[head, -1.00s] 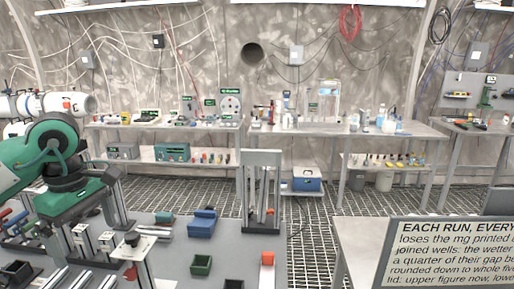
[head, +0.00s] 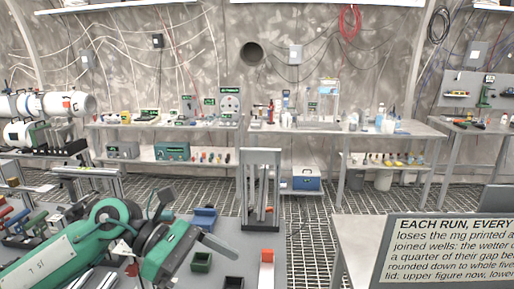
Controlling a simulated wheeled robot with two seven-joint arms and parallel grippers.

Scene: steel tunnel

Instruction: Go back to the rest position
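My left gripper (head: 212,262) is low over the front bench, at the end of my green and black arm that comes in from the left. One grey finger stands out at the far end of the green palm, so the gripper looks open. The other finger is not visible. I see nothing held in it. My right arm and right gripper are not in view.
The front bench (head: 228,268) holds a blue bin (head: 203,219), a green bin (head: 201,262), a black bin (head: 234,283), a red-topped block (head: 267,257) and a grey upright frame (head: 261,190). A sign (head: 450,250) stands at right. Grated floor (head: 313,225) lies between.

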